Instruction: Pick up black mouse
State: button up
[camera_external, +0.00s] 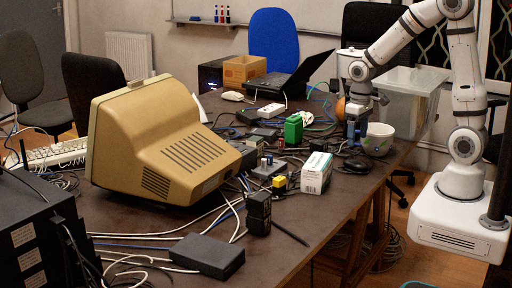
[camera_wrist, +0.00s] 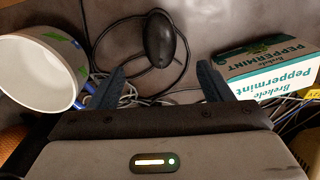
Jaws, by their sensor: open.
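The black mouse (camera_external: 357,164) lies on the table near its right edge, in front of the white mug. In the wrist view the mouse (camera_wrist: 159,40) sits at the top middle, with its black cable looped around it on the table. My gripper (camera_wrist: 164,80) is open and empty, and its two dark blue fingers point toward the mouse from below it in the picture. The mouse is beyond the fingertips, not between them. In the external view my gripper (camera_external: 354,132) is above the table, behind the mouse and beside the mug.
A white mug with green leaves (camera_wrist: 42,70) is close to the left finger; it also shows in the external view (camera_external: 378,139). A Peppermint tea box (camera_wrist: 268,68) is close to the right finger. Cables lie below the fingers. Bare table (camera_wrist: 215,25) lies around the mouse's far side.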

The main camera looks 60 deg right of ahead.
aim_at(356, 160)
jog(key=shift+w+f, duration=0.2)
jog(key=shift+f, duration=0.65)
jog(key=f, duration=0.7)
jog(key=shift+s+b, duration=0.3)
jog(key=shift+b, duration=0.1)
jog(key=c, duration=1.1)
jog(key=shift+r, duration=0.1)
